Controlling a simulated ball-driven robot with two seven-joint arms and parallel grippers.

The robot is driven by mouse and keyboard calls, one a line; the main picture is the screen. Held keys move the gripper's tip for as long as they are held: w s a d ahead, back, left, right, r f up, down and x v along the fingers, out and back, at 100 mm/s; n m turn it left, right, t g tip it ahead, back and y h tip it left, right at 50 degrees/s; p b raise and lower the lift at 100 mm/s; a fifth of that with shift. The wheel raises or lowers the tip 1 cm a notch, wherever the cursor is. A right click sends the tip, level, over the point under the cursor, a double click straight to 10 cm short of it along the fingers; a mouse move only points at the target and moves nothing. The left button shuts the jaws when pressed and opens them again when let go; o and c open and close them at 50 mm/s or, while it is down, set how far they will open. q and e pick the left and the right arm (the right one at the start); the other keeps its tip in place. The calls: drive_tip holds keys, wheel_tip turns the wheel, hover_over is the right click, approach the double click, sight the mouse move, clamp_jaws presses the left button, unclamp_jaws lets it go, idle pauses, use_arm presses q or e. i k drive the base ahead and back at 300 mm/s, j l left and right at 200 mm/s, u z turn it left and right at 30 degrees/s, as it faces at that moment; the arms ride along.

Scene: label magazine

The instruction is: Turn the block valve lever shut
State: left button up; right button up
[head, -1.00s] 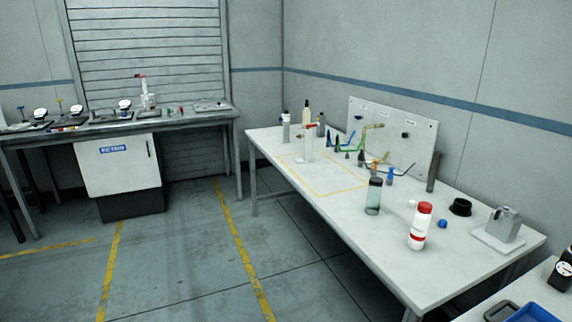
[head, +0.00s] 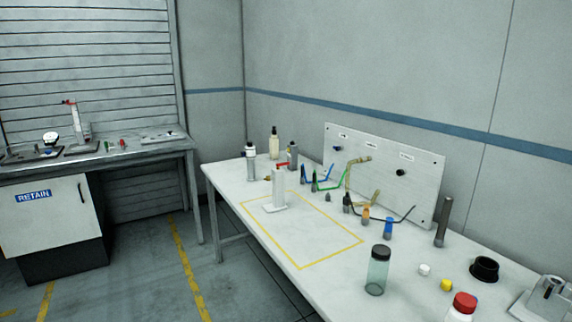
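A white upright fitting on a flat base plate (head: 276,208) stands on the right-hand table, inside a yellow taped outline. A red lever (head: 282,165) sits at its top, roughly level. A similar upright fitting (head: 75,122) with a red handle (head: 68,102) at its top stands on the left bench. I cannot tell from the picture which of the two is the block valve. Neither of my grippers is in view, and nothing touches either fitting.
A white panel (head: 425,183) with hooked coloured tubes stands behind the taped outline (head: 333,257). Bottles (head: 274,142) stand at the table's far end. A green-grey jar (head: 377,275), a red-capped bottle (head: 464,304) and a black ring (head: 485,268) are nearer. The taped area's front is clear.

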sight(278, 166)
drive_tip(key=z, duration=0.4)
drive_tip(key=i+j+z, duration=0.2)
drive_tip(key=z, duration=0.15)
drive_tip(key=i+j+z, duration=0.2)
drive_tip(key=z, duration=0.15)
drive_tip(key=i+j+z, duration=0.1)
drive_tip(key=j+z, duration=0.25)
